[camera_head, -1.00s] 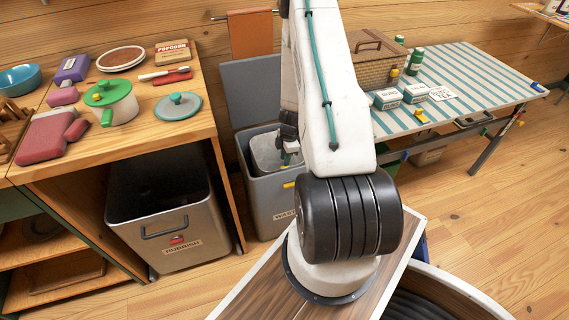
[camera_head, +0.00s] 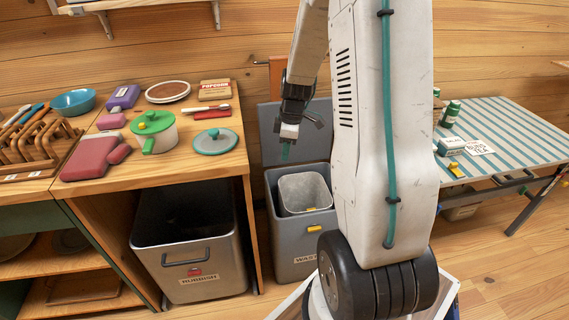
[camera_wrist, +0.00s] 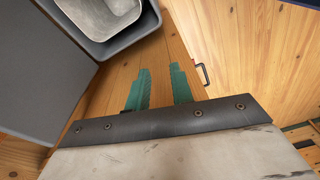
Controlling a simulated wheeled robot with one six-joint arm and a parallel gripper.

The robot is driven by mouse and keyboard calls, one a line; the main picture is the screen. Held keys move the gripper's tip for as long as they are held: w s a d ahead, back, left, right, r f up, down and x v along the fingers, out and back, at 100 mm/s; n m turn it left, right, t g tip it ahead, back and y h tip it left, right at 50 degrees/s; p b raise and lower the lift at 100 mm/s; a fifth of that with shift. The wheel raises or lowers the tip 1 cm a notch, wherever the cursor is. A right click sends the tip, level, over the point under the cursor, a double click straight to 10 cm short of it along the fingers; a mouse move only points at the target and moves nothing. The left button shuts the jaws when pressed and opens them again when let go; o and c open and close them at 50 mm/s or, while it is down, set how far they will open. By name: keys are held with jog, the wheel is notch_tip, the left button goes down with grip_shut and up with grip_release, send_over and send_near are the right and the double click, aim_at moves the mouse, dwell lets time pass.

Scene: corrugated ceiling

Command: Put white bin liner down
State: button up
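The white bin liner (camera_head: 306,191), a pale rounded tub, sits inside the grey waste bin (camera_head: 297,248), its rim showing at the bin's mouth. It also shows at the top left of the wrist view (camera_wrist: 100,18), inside the bin's dark rim. My gripper (camera_head: 286,151) hangs above and slightly left of the liner in the head view, apart from it. In the wrist view its two green fingers (camera_wrist: 160,88) stand apart with nothing between them. The lower part of the liner is hidden by the bin.
The bin's grey lid (camera_head: 275,128) stands raised behind it. A metal rubbish bin (camera_head: 190,265) stands under the wooden counter (camera_head: 238,165) at left, which bears a pot and other kitchenware. A striped table (camera_head: 520,130) is at right. My arm hides the middle.

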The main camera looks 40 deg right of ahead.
jog(key=s+a+r+m, duration=0.2)
jog(key=s+a+r, duration=0.2)
jog(key=a+r, duration=0.4)
jog(key=s+a+r+m, duration=0.2)
jog(key=s+a+r, duration=0.3)
jog(key=a+r, duration=0.35)
jog(key=s+a+r+m, duration=0.2)
jog(key=s+a, duration=0.1)
jog(key=s, duration=0.4)
jog(key=s+a+r+m+h, duration=0.1)
jog(key=s+a+r+m, duration=0.1)
jog(key=s, duration=0.5)
jog(key=shift+a+r+m, duration=0.3)
jog(key=shift+a+r, duration=0.2)
jog(key=shift+a, duration=0.15)
